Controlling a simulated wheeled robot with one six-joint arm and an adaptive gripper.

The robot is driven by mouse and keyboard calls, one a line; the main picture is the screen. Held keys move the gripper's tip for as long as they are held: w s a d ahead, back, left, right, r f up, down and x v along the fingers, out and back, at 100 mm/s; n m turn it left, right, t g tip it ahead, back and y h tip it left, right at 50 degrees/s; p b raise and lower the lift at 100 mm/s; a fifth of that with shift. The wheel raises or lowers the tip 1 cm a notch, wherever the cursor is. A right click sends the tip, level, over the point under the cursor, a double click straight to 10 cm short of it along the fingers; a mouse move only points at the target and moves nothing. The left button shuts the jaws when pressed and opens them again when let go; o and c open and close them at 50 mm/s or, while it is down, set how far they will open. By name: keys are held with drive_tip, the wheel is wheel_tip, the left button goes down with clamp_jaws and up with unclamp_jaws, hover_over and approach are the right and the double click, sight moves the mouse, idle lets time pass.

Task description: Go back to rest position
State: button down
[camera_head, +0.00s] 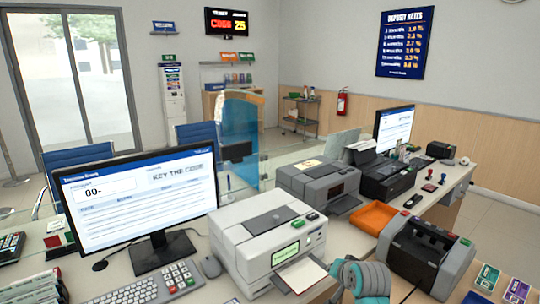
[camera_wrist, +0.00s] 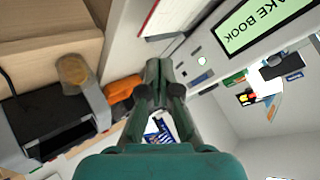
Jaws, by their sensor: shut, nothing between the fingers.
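My gripper (camera_wrist: 163,88) shows in the wrist view with its two dark green fingers together and nothing between them. In the head view a grey-green part of my arm (camera_head: 362,277) shows at the bottom edge, in front of the printer; the fingertips cannot be made out there. The white passbook printer (camera_head: 268,238) stands on the counter with its green display lit. A pale booklet or sheet (camera_head: 302,275) sticks out of its front. In the wrist view the display (camera_wrist: 263,22) reads "TAKE BOOK", to the upper right of my fingers.
A second printer (camera_head: 318,182) stands farther back.

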drive_tip(key=s+f+n+t, duration=0.1)
drive_tip(key=s+f, duration=1.3)
drive_tip(key=s, duration=0.1)
drive_tip(key=s+f+n+t+h, duration=0.1)
drive_tip(key=s+f, duration=0.1)
drive_tip(key=s, duration=0.6)
drive_tip(key=s+f+t, duration=0.1)
drive_tip(key=s+f, duration=0.2)
drive_tip(key=s, duration=0.6)
drive_tip(key=s+r+n, duration=0.2)
drive_tip(key=s+r, duration=0.2)
drive_tip(key=s, duration=1.2)
drive_tip(key=s+r+n+t, duration=0.2)
drive_tip(key=s+r, duration=0.8)
drive_tip(key=s, duration=0.2)
drive_tip(key=shift+s+r+h, duration=0.25)
drive_tip(key=shift+s+h, duration=0.05)
drive_tip(key=shift+s, duration=0.05)
